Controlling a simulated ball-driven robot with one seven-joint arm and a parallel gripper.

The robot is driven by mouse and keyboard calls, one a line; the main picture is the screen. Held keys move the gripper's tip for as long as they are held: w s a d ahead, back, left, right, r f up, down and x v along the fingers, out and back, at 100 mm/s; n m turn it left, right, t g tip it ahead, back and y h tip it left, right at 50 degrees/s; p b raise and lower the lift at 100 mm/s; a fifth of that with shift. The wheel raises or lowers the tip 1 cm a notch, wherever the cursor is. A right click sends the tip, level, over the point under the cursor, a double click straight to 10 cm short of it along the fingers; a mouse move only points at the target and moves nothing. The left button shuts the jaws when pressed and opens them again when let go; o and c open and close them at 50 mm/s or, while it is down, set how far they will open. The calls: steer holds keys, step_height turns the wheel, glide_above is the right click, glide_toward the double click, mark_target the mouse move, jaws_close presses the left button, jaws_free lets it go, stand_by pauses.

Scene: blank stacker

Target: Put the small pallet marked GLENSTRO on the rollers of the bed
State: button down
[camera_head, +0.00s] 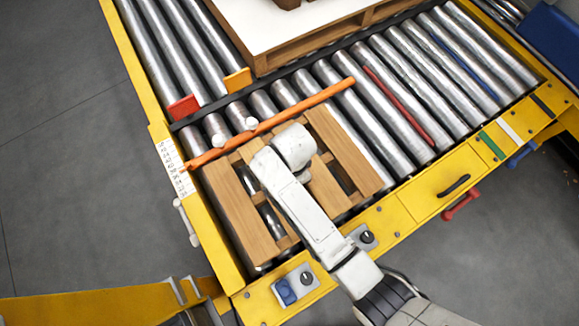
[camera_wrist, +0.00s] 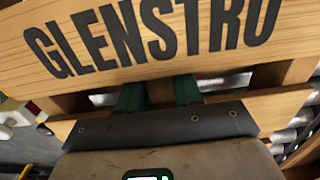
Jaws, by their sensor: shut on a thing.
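The small wooden pallet (camera_head: 345,155) lies over the near left end of the bed's rollers (camera_head: 388,98). Gaps between its boards show metal rollers beneath. I cannot tell whether it rests on them or hangs just above. In the wrist view a light wooden board of the pallet (camera_wrist: 150,65) carries the black letters GLENSTRO. My gripper (camera_wrist: 159,93) is below that board, its two green fingers shut on a wooden part of the pallet between them. In the head view my white arm covers the pallet's middle and hides the fingertips.
An orange bar (camera_head: 265,125) runs along the pallet's far side. A larger pallet (camera_head: 375,15) with a white top stands behind.

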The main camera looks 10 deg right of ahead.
steer(key=shift+w+a+f, duration=0.1)
steer(key=shift+f, duration=0.6)
steer(key=c, duration=0.8)
jaws_free()
steer(key=shift+f, duration=0.1)
steer(key=shift+o, duration=0.2)
step_height(320, 180, up, 12)
steer(key=p, duration=0.4)
steer(key=shift+p, duration=0.4)
